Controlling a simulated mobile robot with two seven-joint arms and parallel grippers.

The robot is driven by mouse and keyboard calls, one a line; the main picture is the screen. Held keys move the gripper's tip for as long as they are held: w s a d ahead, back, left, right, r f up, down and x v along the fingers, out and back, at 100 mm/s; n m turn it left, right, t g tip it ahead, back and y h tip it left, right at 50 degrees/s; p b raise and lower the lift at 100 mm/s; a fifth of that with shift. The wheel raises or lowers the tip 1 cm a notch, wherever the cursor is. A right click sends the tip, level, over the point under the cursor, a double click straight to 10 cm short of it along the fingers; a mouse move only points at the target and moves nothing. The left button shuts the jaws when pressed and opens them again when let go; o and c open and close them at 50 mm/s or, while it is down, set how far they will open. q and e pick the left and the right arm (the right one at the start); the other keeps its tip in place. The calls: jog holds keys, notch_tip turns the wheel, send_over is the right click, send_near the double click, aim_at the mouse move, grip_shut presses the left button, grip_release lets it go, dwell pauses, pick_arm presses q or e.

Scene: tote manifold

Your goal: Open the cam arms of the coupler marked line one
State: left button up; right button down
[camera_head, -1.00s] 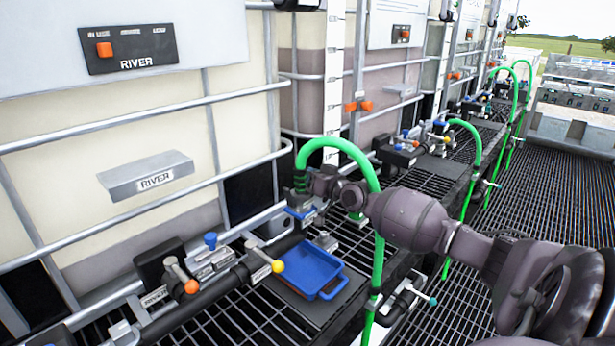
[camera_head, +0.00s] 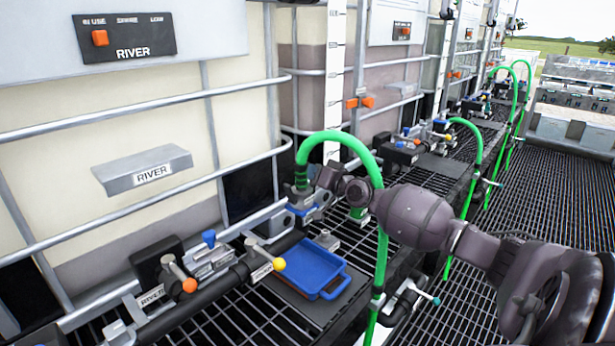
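A green hose (camera_head: 372,168) arches over and ends in a grey coupler (camera_head: 300,190) at the front tote's pipe, above a blue part (camera_head: 310,214). No line-one marking is readable on the coupler, and its cam arms are too small and covered to make out. My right arm comes in from the right, passing by the hose. Its gripper (camera_head: 319,192) is at the coupler's right side, small and partly merged with it. I cannot tell whether it touches the coupler or whether its fingers are open. My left gripper is out of view.
A blue tray (camera_head: 341,291) lies below the coupler. Valves with orange (camera_head: 190,285) and yellow (camera_head: 279,264) knobs stand to the left on black pipes. A metal cage bar (camera_head: 120,208) crosses the tote. More totes and hoses recede behind; open grating (camera_head: 540,200) is at right.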

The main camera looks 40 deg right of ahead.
pick_arm(q)
jog(key=b, duration=0.1)
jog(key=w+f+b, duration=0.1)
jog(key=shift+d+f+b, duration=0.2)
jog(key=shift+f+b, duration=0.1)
jog(key=shift+b, duration=0.1)
pick_arm(e)
jog(key=f+m, duration=0.1)
jog(key=m, duration=0.2)
jog(key=d+f+m, duration=0.1)
jog(key=m, duration=0.2)
jog(key=d+f+m, duration=0.1)
jog(key=m, duration=0.2)
jog(key=shift+w, duration=0.1)
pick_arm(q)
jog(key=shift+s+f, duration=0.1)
pick_arm(e)
jog(key=shift+d+f, duration=0.1)
jog(key=c, duration=1.5)
grip_release()
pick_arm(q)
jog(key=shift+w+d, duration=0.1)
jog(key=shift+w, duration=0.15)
pick_arm(e)
jog(key=shift+o, duration=0.2)
